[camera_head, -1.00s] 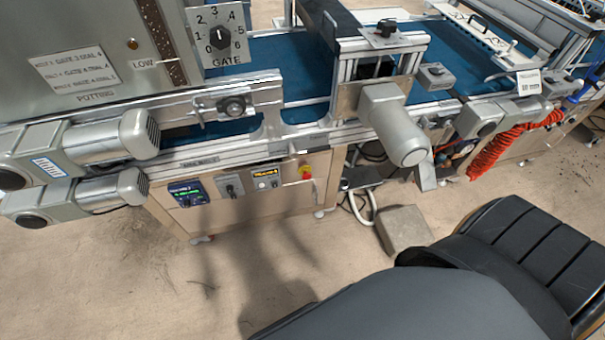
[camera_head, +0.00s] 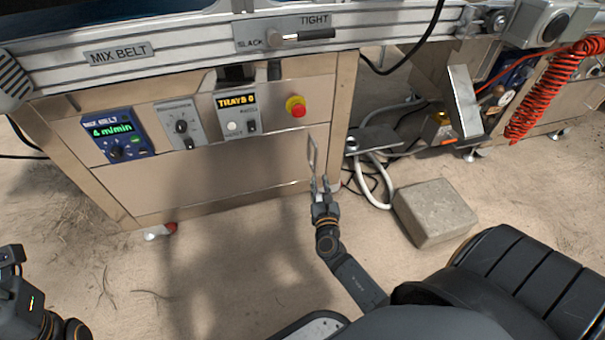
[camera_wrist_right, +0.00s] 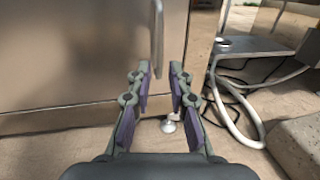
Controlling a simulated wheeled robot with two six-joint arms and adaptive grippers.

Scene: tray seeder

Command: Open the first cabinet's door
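The first cabinet's door (camera_head: 230,178) is a brushed metal panel below the mix belt controls, and it looks shut. Its slim vertical handle (camera_head: 312,153) is near the right edge, and it also shows in the right wrist view (camera_wrist_right: 157,40). My right gripper (camera_head: 319,182) is open just below and in front of the handle. In the right wrist view its fingers (camera_wrist_right: 158,72) are spread, with the handle's lower end ahead between their tips; I see no contact. Part of my left arm shows at the lower left, but I cannot make out its fingertips.
A concrete block (camera_head: 436,212) lies on the floor to the right, beside a white hose (camera_head: 376,185). A red emergency button (camera_head: 297,107) sits above the handle. A red coiled hose (camera_head: 545,95) hangs at the far right. The floor before the door is clear.

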